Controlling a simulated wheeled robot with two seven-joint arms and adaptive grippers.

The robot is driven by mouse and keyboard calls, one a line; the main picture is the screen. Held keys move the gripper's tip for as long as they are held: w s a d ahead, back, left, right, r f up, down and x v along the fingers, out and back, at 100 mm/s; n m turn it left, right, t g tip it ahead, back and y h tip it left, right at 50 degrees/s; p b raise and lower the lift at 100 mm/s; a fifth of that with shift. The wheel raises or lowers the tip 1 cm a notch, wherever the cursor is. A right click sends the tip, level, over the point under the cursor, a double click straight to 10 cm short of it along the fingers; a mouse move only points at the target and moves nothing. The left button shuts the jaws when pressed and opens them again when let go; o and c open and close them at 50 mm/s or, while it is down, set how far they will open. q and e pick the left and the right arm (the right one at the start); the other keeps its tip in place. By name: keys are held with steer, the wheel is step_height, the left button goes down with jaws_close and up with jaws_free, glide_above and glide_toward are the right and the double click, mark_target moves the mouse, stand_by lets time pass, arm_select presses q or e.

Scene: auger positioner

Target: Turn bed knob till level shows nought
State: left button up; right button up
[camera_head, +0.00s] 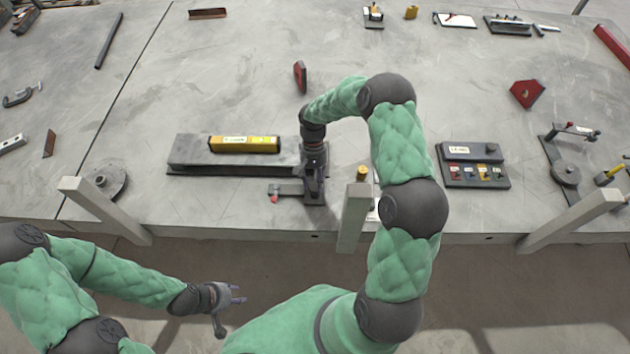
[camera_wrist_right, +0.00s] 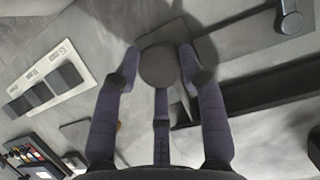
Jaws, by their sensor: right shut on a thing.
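The bed (camera_head: 188,152) is a long grey slab lying on the table. A yellow level (camera_head: 245,144) rests along its top; its reading is too small to make out. My right gripper (camera_head: 314,190) points down at the bed's right end and hides the knob in the head view. In the right wrist view, the fingers of my right gripper (camera_wrist_right: 160,68) are shut around a dark round knob (camera_wrist_right: 158,66). My left gripper (camera_head: 238,294) is empty, off the table's front edge, with its fingers apart.
A small red-tipped lever (camera_head: 274,198) sits just left of my right gripper. A grey post (camera_head: 353,215) stands close on its right. A dark box with coloured labels (camera_head: 473,165) lies further right. The table behind the bed is mostly clear around a red block (camera_head: 300,76).

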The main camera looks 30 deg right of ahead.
steer(key=shift+a+n+g+h, duration=0.15)
steer(key=shift+n+h, duration=0.15)
steer(key=shift+n, duration=0.5)
steer(key=shift+a+n+g+h, duration=0.15)
steer(key=shift+n+h, duration=0.15)
steer(key=shift+n, duration=0.5)
steer(key=shift+d, duration=0.15)
steer(key=o, duration=1.2)
steer(key=shift+s, duration=0.1)
steer(key=shift+c, duration=0.2)
steer(key=v, duration=1.2)
steer(key=shift+s+f, duration=0.1)
